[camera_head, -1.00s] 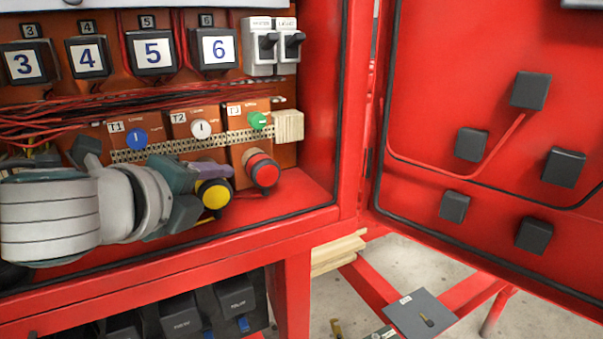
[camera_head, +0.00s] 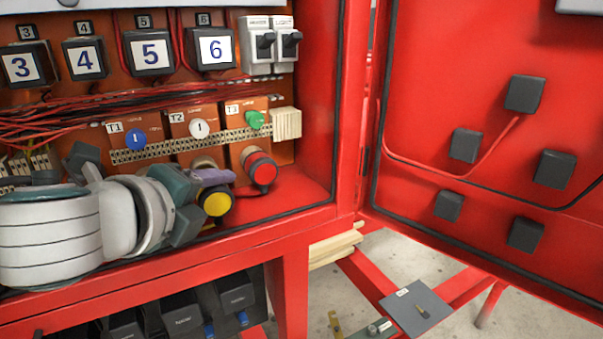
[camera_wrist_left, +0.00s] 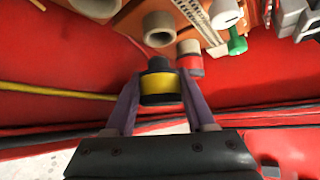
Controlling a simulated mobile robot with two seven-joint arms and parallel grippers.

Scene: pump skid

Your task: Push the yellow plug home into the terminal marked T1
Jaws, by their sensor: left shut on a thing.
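My left gripper (camera_head: 212,188) is shut on the yellow plug (camera_head: 216,204). In the left wrist view the plug (camera_wrist_left: 160,98) sits between the two purple fingers, its dark end facing the panel. A pale round socket (camera_wrist_left: 159,28) stands just beyond it, under T2, with a gap between. The T1 terminal plate (camera_head: 126,134) has a blue knob; its lower part is hidden behind my arm in the head view. Another pale socket (camera_wrist_left: 95,6), at the upper left of the wrist view, looks like T1's. My right gripper is not in view.
A red plug (camera_head: 260,168) sits in the T3 terminal (camera_head: 247,122), right of my gripper. Loose red wires (camera_head: 50,118) hang at the left. The cabinet's front lip (camera_head: 270,220) runs below my gripper. The open door (camera_head: 490,60) stands at the right.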

